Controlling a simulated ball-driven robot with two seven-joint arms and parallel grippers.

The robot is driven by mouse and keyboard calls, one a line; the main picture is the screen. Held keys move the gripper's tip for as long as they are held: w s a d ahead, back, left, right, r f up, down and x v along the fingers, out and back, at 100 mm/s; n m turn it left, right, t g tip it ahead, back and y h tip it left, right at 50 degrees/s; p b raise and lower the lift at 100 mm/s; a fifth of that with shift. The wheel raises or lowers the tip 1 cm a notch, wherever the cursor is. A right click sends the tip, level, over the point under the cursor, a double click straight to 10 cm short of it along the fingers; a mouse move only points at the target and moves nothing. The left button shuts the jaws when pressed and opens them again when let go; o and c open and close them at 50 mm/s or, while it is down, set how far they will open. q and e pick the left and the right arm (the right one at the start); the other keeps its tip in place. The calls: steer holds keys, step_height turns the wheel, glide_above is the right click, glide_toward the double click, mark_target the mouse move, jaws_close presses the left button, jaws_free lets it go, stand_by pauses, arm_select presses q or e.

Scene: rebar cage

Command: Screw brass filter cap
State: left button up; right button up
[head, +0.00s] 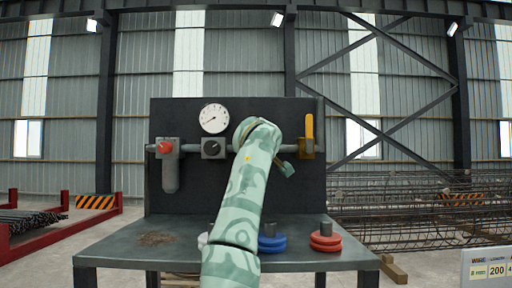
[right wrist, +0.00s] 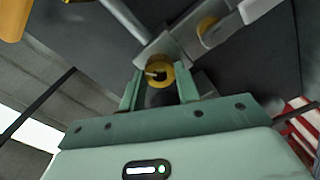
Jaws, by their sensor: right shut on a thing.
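In the right wrist view the brass cap (right wrist: 160,74) is a round brass ring with a dark centre, at the end of a grey metal fitting (right wrist: 165,48). My right gripper (right wrist: 159,82) has one pale green finger on each side of the cap and is shut on it. In the head view my right arm rises over the bench to the dark panel (head: 350,200) and hides the cap. A small green part of my right gripper (head: 286,168) shows beside the arm. My left gripper is in neither view.
A pipe (head: 333,157) crosses the panel, with a red-knobbed regulator (head: 170,165), a gauge (head: 214,118), a black-knobbed valve (head: 212,148) and a yellow lever (head: 309,127). Blue (head: 272,243) and red (head: 325,242) spools stand on the bench (head: 120,250). Rebar cages (head: 430,215) lie right.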

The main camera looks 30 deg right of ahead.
steer(key=shift+w+f+m+p, duration=0.1)
steer(key=shift+m+p, duration=0.15)
steer(key=shift+m, duration=2.3)
steer(key=shift+s+f+m+p, duration=0.1)
steer(key=shift+m+p, duration=0.1)
steer(key=shift+m, duration=2.4)
steer(key=shift+w+f+m+p, duration=0.1)
steer(key=shift+m+p, duration=0.15)
steer(key=shift+m, duration=2.3)
steer(key=o, duration=1)
steer(key=shift+c, duration=0.2)
steer(key=shift+r, duration=0.15)
